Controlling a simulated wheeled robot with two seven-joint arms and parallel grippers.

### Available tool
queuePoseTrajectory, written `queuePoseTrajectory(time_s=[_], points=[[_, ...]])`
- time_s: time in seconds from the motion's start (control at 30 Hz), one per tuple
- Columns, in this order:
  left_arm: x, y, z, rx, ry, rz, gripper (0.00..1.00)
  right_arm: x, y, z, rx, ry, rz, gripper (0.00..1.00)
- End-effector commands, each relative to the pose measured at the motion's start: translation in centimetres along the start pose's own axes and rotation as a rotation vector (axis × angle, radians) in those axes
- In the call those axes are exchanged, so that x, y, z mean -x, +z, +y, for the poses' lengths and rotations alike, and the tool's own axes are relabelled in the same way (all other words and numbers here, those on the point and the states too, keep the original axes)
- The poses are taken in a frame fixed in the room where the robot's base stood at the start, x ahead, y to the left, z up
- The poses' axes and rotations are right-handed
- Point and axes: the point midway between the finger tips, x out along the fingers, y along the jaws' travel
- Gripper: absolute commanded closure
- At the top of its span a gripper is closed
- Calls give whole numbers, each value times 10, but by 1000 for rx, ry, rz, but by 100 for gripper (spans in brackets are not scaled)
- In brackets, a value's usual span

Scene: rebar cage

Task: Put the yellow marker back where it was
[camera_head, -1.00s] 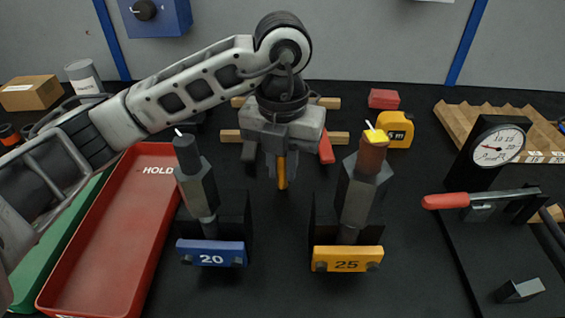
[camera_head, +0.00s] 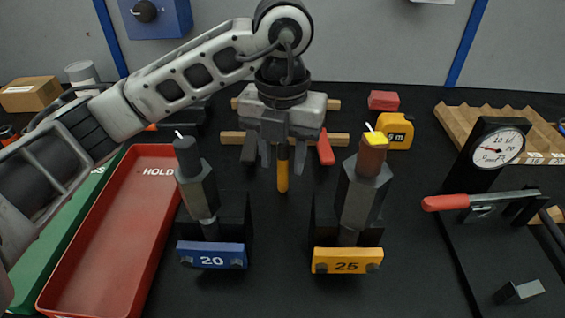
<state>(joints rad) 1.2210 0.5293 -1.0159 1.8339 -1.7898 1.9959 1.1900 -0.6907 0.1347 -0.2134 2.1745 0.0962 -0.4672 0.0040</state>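The yellow marker (camera_head: 283,172) lies with its near end pointing toward me, between a black marker-like piece (camera_head: 249,148) on its left and a red one (camera_head: 325,148) on its right. It crosses the front bar of a wooden rack (camera_head: 231,137); its far end is hidden under my gripper. My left gripper (camera_head: 283,160) is over the marker, pointing down. Its fingers stand apart on either side of the marker, with gaps visible on both sides. My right gripper is not in view.
Two upright posts stand in front, on holders labelled 20 (camera_head: 211,255) and 25 (camera_head: 347,260); the right post has a yellow top (camera_head: 376,138). A red tray (camera_head: 105,245) lies left. A gauge (camera_head: 496,148) and a red-handled clamp (camera_head: 445,202) are right.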

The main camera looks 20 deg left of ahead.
Motion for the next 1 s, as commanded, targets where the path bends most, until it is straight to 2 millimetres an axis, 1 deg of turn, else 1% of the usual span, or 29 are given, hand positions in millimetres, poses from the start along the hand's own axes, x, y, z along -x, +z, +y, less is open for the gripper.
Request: queuePoseTrajectory(time_s=[0.03,0.2,0.3,0.4,0.5,0.6,1.0], points=[[14,1,0,0,-2,-7,62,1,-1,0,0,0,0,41],[53,1,0,1,0,-7,62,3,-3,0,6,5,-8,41],[72,1,0,3,0,-6,62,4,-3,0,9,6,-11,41],[85,0,0,2,0,-3,62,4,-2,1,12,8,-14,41],[93,0,0,2,0,-2,62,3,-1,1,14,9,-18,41],[96,0,0,2,-1,-1,62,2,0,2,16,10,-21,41],[96,0,0,1,-3,0,62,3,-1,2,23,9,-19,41]])
